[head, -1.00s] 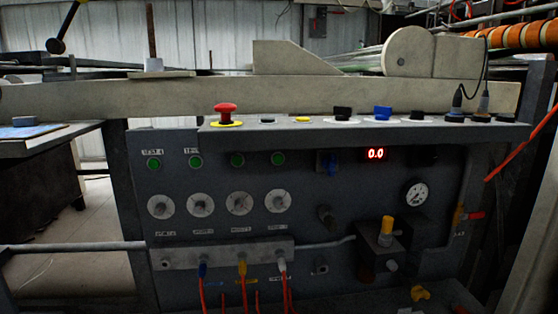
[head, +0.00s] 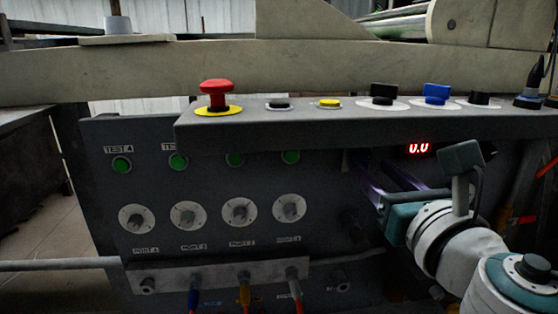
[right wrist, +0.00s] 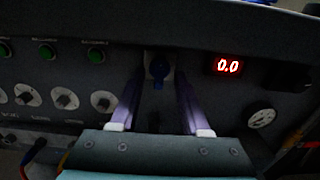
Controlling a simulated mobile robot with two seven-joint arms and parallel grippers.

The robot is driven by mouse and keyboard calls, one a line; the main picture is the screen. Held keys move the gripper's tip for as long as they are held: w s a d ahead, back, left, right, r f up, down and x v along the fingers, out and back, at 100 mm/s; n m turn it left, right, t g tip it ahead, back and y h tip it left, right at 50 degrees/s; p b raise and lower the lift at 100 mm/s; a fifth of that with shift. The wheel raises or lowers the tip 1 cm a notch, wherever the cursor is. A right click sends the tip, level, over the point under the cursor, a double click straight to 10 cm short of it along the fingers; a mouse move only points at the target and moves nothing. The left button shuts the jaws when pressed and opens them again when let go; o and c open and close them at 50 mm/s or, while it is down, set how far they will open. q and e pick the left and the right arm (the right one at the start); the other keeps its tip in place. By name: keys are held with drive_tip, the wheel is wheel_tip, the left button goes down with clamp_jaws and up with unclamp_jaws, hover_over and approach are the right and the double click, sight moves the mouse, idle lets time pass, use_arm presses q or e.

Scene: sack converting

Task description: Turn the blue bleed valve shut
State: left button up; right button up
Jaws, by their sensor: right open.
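A blue-handled valve (right wrist: 158,72) sits on the dark panel face, left of the red 0.0 display. In the right wrist view its blue handle hangs downward from a dark round base and appears between my two purple fingers. In the head view it is mostly hidden behind the fingers. My right gripper (head: 374,172) is open and reaches toward the panel under the overhanging ledge. It holds nothing. I cannot tell whether the fingertips touch the valve. My left gripper is not in view.
The ledge (head: 300,128) overhangs the panel and bears a red mushroom button (head: 215,92) and another blue knob (head: 437,92). The red display (head: 419,148) is close above the right gripper. White dials (head: 240,213) and green buttons (head: 178,162) lie to the left. A gauge (right wrist: 262,116) is at right.

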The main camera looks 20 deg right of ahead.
sight(362, 162)
drive_tip(key=shift+x, duration=1.3)
clamp_jaws()
